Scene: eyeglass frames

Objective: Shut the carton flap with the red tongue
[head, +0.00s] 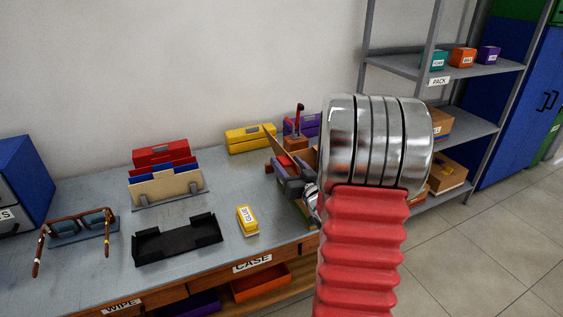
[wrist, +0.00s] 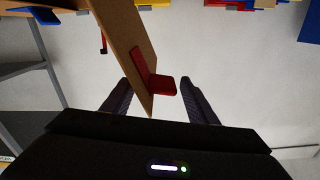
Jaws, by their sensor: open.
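The brown carton flap (head: 281,151) stands up at a slant from the open carton (head: 309,157) near the table's right end; my arm hides much of the carton. In the wrist view the flap (wrist: 126,42) runs down from the top, with the red tongue (wrist: 161,85) sticking out near its lower end. My gripper (wrist: 156,94) is open, one finger on each side of the tongue and flap end. I cannot tell whether either finger touches them. In the head view my gripper (head: 288,180) is beside the flap, partly hidden.
A yellow labelled case (head: 247,219), a black tray (head: 178,240) and eyeglasses (head: 78,226) on a stand lie left of the carton. Red (head: 161,152) and yellow (head: 250,138) boxes stand at the back. A shelf rack (head: 440,69) stands to the right.

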